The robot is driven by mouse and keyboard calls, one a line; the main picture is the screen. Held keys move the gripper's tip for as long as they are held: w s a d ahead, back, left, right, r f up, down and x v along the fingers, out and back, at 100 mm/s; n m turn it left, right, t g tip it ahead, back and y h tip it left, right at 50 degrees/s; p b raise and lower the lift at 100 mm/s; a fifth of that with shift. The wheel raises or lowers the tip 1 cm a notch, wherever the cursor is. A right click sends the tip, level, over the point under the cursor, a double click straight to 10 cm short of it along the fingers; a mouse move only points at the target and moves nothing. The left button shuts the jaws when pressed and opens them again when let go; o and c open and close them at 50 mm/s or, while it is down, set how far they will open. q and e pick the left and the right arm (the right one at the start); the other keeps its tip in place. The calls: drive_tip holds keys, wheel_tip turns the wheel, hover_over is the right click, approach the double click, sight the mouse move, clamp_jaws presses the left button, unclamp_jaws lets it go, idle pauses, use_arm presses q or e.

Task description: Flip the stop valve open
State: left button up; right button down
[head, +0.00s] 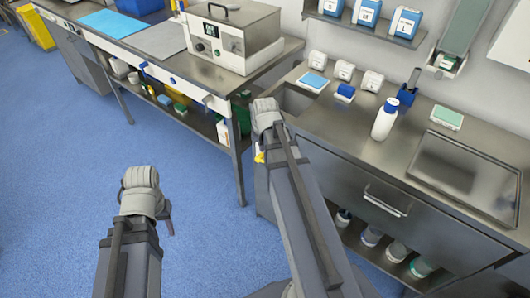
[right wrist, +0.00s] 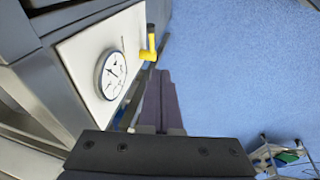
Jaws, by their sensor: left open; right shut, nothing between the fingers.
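The stop valve shows as a yellow lever (right wrist: 151,46) on a pale panel in the right wrist view, beside a round dial gauge (right wrist: 110,75). A small yellow piece of the valve (head: 259,156) shows in the head view, at the counter's side next to my right arm. My right gripper (right wrist: 161,98) is shut and empty. Its fingers lie just below the lever in the right wrist view, apart from it as far as I can tell. In the head view my right arm hides these fingers. My left gripper (head: 168,225) is open and empty over the blue floor, mostly hidden by its wrist.
A steel counter (head: 330,130) with a white bottle (head: 385,119) stands right of my right arm. A steel bench (head: 165,65) carries a boxy device (head: 232,36) at the back. The blue floor (head: 60,190) is free on the left.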

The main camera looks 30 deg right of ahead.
drive_tip(key=d+b+x, duration=0.2)
drive_tip(key=b+x, duration=1)
drive_tip(key=x, duration=0.1)
drive_tip(key=shift+s, duration=0.4)
drive_tip(key=shift+f, duration=0.15)
drive_tip(key=f+b, duration=0.1)
drive_tip(key=s+t+b, duration=0.1)
drive_tip(key=shift+s+d+f+b, duration=0.15)
drive_tip(key=shift+d+f+b, duration=0.15)
drive_tip(key=shift+f+b, duration=0.1)
drive_tip(key=shift+r, duration=0.1)
